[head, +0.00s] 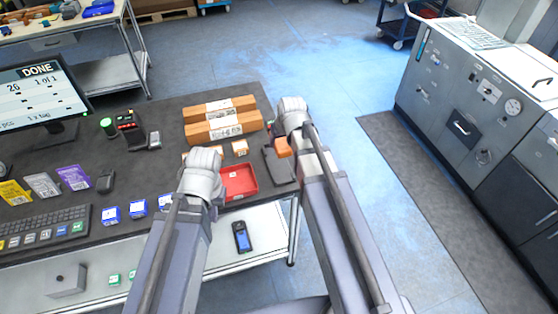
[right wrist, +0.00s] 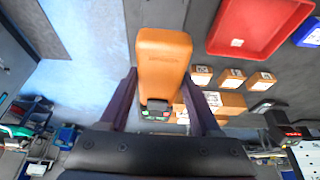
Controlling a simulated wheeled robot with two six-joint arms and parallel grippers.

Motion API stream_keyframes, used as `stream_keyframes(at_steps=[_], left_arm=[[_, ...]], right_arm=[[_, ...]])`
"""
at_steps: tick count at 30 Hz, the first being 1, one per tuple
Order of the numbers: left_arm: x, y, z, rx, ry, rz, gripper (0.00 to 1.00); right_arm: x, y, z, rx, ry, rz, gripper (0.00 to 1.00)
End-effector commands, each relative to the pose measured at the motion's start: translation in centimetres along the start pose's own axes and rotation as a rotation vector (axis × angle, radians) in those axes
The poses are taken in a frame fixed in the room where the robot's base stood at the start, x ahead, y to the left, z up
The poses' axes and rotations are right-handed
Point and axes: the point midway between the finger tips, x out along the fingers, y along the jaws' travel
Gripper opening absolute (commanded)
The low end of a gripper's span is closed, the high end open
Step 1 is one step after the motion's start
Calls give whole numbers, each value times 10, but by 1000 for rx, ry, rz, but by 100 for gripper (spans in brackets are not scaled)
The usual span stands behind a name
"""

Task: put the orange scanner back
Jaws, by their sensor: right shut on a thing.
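The orange scanner (right wrist: 165,62) is between the two dark fingers of my right gripper (right wrist: 160,82) in the right wrist view. The gripper is shut on it. Its dark end with small green-lit keys faces the palm. In the head view the orange scanner (head: 282,147) shows only in part beside my right wrist, near the right edge of the dark table mat (head: 165,105). My left gripper (head: 204,168) is over the mat, left of the red tray (head: 240,182); its fingers are hidden by its wrist. I cannot make out the scanner's resting place.
Brown boxes (head: 222,120) lie behind the red tray. A black-and-red device (head: 130,127), small blue boxes (head: 111,214), a keyboard (head: 40,230) and a monitor (head: 40,92) are on the left. A dark handheld device (head: 242,236) lies on the front ledge. Open floor is right of the table.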

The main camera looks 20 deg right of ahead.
Motion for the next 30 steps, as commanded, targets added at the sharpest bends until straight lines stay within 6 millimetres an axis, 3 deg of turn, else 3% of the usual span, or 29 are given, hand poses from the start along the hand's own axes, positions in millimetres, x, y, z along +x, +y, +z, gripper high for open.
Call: stream_keyframes(at_steps=[5, 15, 23, 30], left_arm=[[15, 1, -1, 0, 0, 0, 0], [63, 6, -4, -2, 0, 0, 0], [65, 6, -4, -2, 0, 0, 0], [90, 9, -5, -3, 0, 0, 0]], right_arm=[[14, 0, 5, -1, 1, 0, 0], [58, -1, 24, -1, 1, 0, 0], [60, -1, 25, -1, 1, 0, 0], [84, -1, 34, -1, 1, 0, 0]])
